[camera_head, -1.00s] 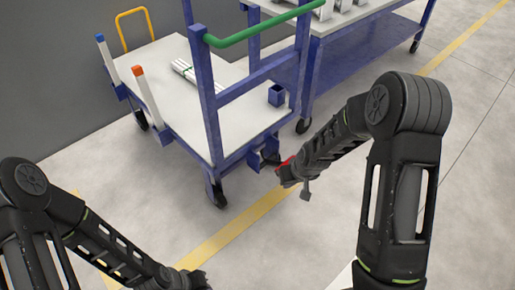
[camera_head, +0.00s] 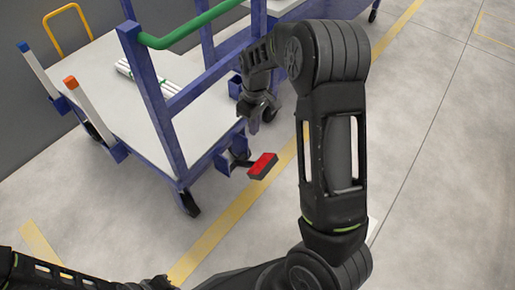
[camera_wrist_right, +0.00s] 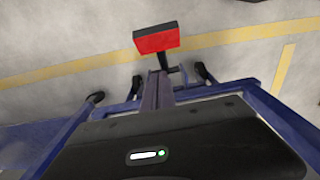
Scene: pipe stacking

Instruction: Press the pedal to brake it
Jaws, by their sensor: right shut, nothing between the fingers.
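The red pedal (camera_head: 262,166) sticks out on a dark arm from the low end of the blue-framed cart (camera_head: 181,176), a little above the floor. It also shows near the top of the right wrist view (camera_wrist_right: 156,38). My right gripper (camera_head: 254,128) is shut and empty, pointing down above the pedal in the head view, with a visible gap between them. In the right wrist view the pedal lies beyond the dark fingers (camera_wrist_right: 158,88). My left gripper (camera_head: 162,284) is at the bottom edge, partly cut off; its jaws cannot be made out.
A second blue-framed table stands behind my right arm. Yellow lines (camera_head: 222,226) cross the open grey floor.

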